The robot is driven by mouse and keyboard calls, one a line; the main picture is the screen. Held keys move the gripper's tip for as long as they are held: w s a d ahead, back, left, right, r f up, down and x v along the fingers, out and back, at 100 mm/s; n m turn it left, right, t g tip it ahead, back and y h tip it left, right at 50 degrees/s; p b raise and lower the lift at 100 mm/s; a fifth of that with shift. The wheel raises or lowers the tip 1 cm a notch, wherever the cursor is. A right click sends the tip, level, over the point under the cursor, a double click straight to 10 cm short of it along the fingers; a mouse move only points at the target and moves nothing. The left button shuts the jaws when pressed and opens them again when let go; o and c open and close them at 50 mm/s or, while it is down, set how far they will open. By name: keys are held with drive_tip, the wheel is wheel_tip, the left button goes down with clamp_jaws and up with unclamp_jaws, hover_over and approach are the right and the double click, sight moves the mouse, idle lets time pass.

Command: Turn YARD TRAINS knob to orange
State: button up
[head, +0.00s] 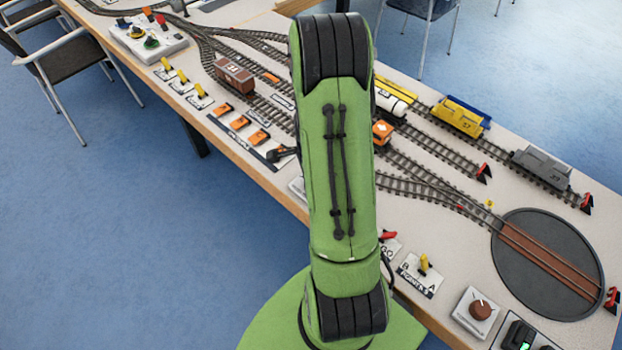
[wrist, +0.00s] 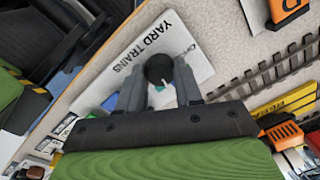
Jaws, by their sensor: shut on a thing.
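The YARD TRAINS knob (wrist: 160,69) is a round black knob with a white pointer line. It stands on a white plate (wrist: 126,62) lettered YARD TRAINS in the wrist view. My gripper (wrist: 160,88) has one finger on each side of the knob and is shut on it. A small green spot shows on the plate between the fingers, just below the knob. Most of the plate's lower part is hidden by the gripper, and no orange mark can be made out on it. In the head view my green arm hides the knob and most of the gripper.
A rail track (wrist: 270,72) runs to the right of the plate. In the head view, a brown wagon (head: 235,76) and an orange vehicle (head: 382,132) stand on the tracks. A turntable (head: 548,264) is at the right.

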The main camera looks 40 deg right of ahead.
drive_tip(key=m+b, duration=0.1)
drive_tip(key=m, duration=0.5)
drive_tip(key=shift+w, duration=0.1)
drive_tip(key=m+b, duration=0.1)
drive_tip(key=m, duration=0.5)
drive_tip(key=shift+m+g, duration=0.3)
drive_tip(key=shift+m, duration=0.1)
drive_tip(key=o, duration=1)
drive_tip(key=shift+o, duration=0.2)
wheel_tip(320, 180, up, 16)
drive_tip(key=p, duration=0.4)
drive_tip(key=shift+a+p, duration=0.35)
drive_tip(key=shift+a, duration=0.1)
drive_tip(key=shift+f, duration=0.1)
